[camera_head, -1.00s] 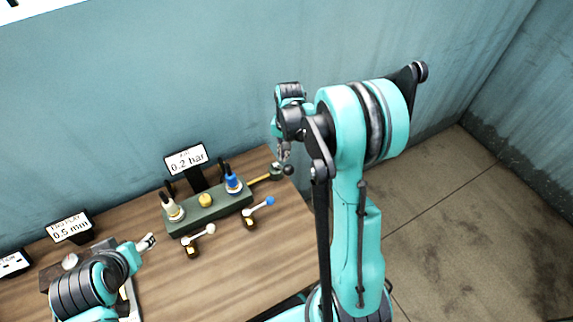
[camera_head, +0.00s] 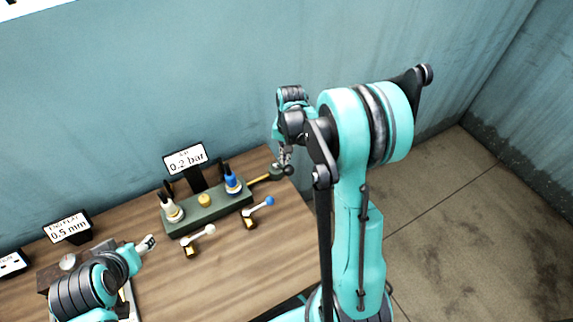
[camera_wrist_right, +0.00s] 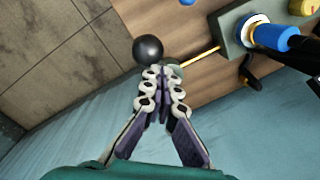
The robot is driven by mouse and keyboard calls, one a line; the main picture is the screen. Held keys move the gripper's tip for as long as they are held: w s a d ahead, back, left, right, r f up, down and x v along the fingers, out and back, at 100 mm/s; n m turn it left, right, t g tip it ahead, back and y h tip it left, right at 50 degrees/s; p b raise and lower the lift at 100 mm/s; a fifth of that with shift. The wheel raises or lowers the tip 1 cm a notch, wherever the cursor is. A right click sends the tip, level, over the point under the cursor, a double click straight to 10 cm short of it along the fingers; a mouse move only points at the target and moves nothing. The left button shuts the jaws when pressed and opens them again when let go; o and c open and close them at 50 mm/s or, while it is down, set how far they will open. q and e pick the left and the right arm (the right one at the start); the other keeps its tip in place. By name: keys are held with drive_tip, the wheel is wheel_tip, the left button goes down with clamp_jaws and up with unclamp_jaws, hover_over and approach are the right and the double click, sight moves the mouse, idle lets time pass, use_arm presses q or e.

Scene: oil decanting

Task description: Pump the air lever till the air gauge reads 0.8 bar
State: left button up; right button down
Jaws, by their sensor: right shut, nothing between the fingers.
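The air gauge sign (camera_head: 185,159) reads 0.2 bar and stands behind the green block (camera_head: 208,211). The air lever is a yellow rod (camera_head: 260,179) running out from the block's right end, with a black ball (camera_head: 289,170) near its outer end. In the right wrist view the ball (camera_wrist_right: 148,49) and rod (camera_wrist_right: 200,57) lie just beyond the fingertips. My right gripper (camera_head: 285,158) is shut and empty, right at the ball; whether it touches is unclear. Its closed fingers fill the middle of the right wrist view (camera_wrist_right: 160,82). My left gripper (camera_head: 149,242) is over the table's left; its jaws are too small to judge.
Two small levers, white-balled (camera_head: 209,230) and blue-balled (camera_head: 269,201), stand in front. An "end play" sign (camera_head: 68,228) reads 0.5 mm. The front right tabletop is clear.

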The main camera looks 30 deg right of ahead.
sight(292, 172)
drive_tip(key=s+f+b, duration=0.4)
drive_tip(key=s+f, duration=0.1)
drive_tip(key=shift+s+f+b, duration=0.15)
drive_tip(key=shift+s+b, duration=0.05)
drive_tip(key=shift+b, duration=0.2)
idle(5.5)
idle(0.5)
drive_tip(key=shift+w+r+p, duration=0.45)
drive_tip(key=shift+w+r, duration=0.05)
drive_tip(key=shift+r, duration=0.1)
drive_tip(key=shift+w+r+p, duration=1.55)
drive_tip(key=shift+w+r, duration=1)
drive_tip(key=shift+w, duration=0.15)
